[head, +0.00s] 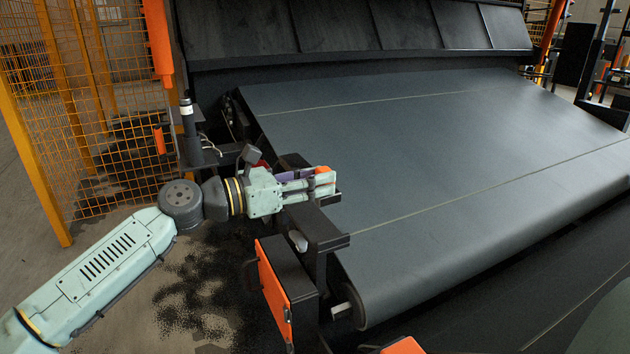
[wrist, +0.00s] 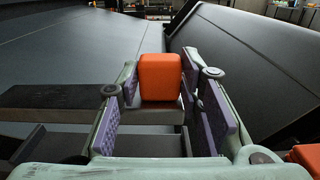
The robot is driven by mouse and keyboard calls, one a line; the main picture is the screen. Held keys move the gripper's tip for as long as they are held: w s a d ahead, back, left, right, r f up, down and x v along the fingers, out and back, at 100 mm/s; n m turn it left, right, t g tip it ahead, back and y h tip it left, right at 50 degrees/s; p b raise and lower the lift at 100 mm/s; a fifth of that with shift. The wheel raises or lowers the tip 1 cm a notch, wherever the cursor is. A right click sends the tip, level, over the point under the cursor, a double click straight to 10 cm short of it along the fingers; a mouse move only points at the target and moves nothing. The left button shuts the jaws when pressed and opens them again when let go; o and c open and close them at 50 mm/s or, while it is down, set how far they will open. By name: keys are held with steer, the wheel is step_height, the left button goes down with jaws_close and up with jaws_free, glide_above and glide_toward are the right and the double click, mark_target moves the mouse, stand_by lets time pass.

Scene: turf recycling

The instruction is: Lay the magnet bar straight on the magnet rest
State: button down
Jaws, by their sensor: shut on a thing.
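My gripper (head: 316,183) reaches in from the left at the near left corner of the belt, its fingers pointing right. In the wrist view its purple-padded fingers (wrist: 163,88) are shut on an orange block-shaped piece with grey below it, which I take to be the magnet bar (wrist: 160,74). The orange piece also shows at the fingertips in the head view (head: 325,171). The rest of the bar is hidden by the fingers. A black bracket beside the belt, perhaps the magnet rest (head: 322,236), stands just below my gripper. I cannot tell whether the bar touches it.
The wide dark conveyor belt (head: 440,150) slopes away to the right and is bare. An orange-faced black post (head: 274,285) stands in front of the bracket. A yellow mesh fence (head: 95,110) is at the left. A dark flat beam (wrist: 55,97) lies left of the fingers.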

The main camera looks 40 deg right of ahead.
steer(key=shift+f+b, duration=3.25)
steer(key=shift+f, duration=0.2)
steer(key=shift+f+b, duration=0.75)
steer(key=shift+b, duration=0.1)
steer(key=c, duration=1.1)
jaws_free()
steer(key=shift+o, duration=0.7)
steer(key=shift+o, duration=1.2)
